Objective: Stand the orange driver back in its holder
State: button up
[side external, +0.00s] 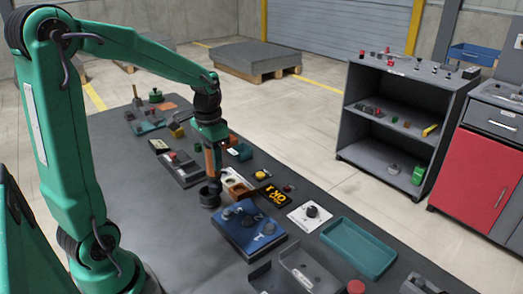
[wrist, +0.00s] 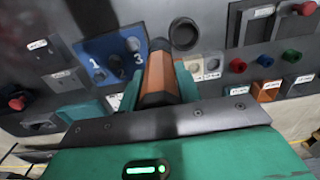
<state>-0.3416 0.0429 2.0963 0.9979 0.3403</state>
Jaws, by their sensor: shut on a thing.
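The orange driver (side external: 210,162) hangs roughly upright below my gripper (side external: 214,145) in the side external view. In the wrist view the driver (wrist: 158,72) lies between the two green fingers of my gripper (wrist: 161,82), which is shut on it. A dark round holder (side external: 209,196) stands on the table directly below the driver in the side view. In the wrist view the holder's open ring (wrist: 184,34) shows just past the driver's far end, up and to the right. Whether the driver's lower end is above the holder's rim or inside it is hard to tell.
A blue board with numbers and dark knobs (side external: 262,238) stands close to the holder. The table left of the holder is clear.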

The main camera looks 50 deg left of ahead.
jog(key=a+f, duration=0.5)
jog(key=f, duration=0.2)
jog(key=shift+w+a, duration=0.2)
dwell(0.4)
jog(key=shift+f, duration=0.25)
jog(key=o, duration=1.1)
jog(key=shift+c, duration=0.2)
notch_tip(320, 180, up, 12)
jog(key=shift+r, duration=0.15)
jog(key=shift+s+d, duration=0.1)
